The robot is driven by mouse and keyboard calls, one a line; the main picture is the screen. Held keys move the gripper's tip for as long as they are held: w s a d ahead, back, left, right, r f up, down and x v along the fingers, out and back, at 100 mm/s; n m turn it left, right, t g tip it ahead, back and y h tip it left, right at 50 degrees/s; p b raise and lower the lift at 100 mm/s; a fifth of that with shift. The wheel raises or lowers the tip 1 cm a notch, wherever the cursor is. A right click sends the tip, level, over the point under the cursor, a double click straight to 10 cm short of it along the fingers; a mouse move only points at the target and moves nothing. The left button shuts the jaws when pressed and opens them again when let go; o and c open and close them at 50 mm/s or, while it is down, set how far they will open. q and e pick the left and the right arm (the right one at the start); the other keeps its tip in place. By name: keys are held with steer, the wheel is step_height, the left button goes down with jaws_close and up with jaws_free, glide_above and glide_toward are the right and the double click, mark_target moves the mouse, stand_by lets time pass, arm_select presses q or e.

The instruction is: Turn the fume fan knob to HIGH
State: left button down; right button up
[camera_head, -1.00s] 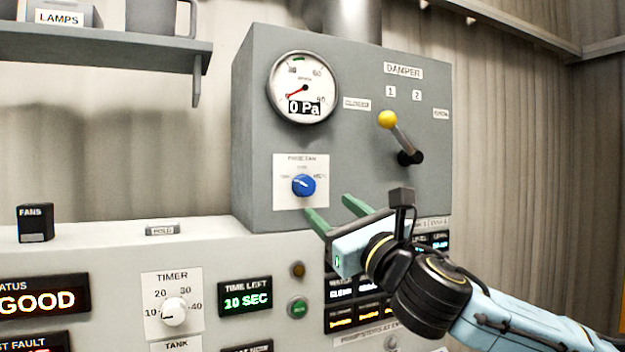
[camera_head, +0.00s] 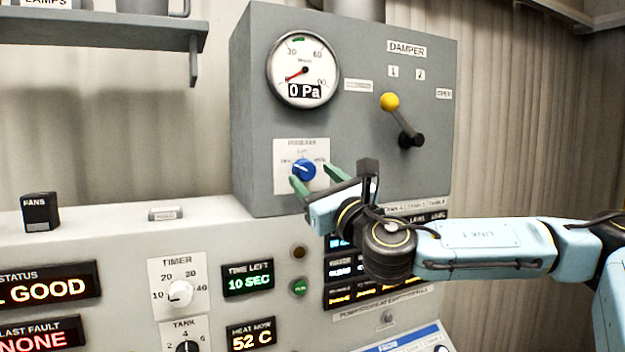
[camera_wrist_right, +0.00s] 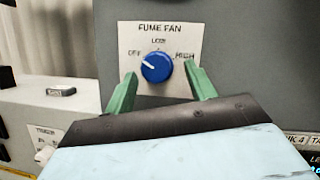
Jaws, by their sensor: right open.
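The blue fume fan knob (camera_head: 304,170) sits on a white label plate on the grey box. It also shows in the right wrist view (camera_wrist_right: 156,67), with OFF at left, a label above it and HIGH at right. Its white pointer line points up-left, toward OFF. My right gripper (camera_head: 314,178) is open, its green fingers on either side of and just below the knob. In the right wrist view the open fingers (camera_wrist_right: 157,82) flank the knob, apart from it. My left gripper is not in view.
The grey box carries a pressure gauge (camera_head: 303,69) reading 0 Pa and a yellow-tipped damper lever (camera_head: 390,102) right of the knob. Below is a console with a timer knob (camera_head: 180,293) and lit displays. A shelf (camera_head: 100,32) juts out at upper left.

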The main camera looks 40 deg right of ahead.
steer(key=shift+w+a+r, duration=0.15)
steer(key=shift+w, duration=0.2)
